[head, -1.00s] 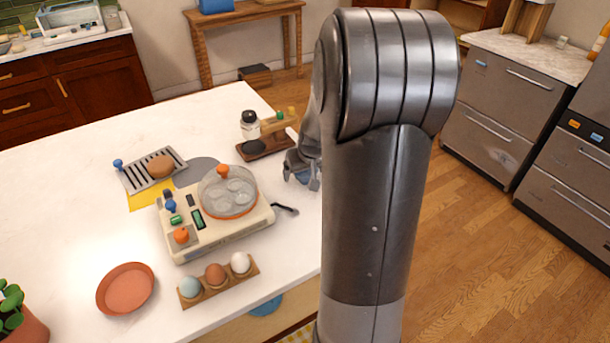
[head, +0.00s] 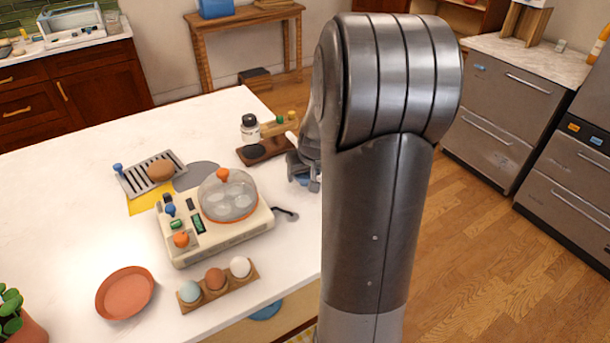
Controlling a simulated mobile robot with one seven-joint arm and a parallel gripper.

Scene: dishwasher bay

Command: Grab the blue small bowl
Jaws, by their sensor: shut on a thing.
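A small blue bowl (head: 303,180) is at the right edge of the white counter, mostly hidden by my gripper; only a bit of blue shows. My gripper (head: 304,183) points down over it, with its fingers shut on the bowl. My large grey arm covers the area just right of it. Whether the bowl touches the counter cannot be told from this view.
Left of my gripper stands an egg cooker (head: 215,222) with a clear lid and a black cord end. A wooden stand with a jar (head: 250,129) is close behind. An egg holder (head: 220,287), terracotta dish (head: 125,293) and slotted rack (head: 150,174) are on the counter (head: 70,210).

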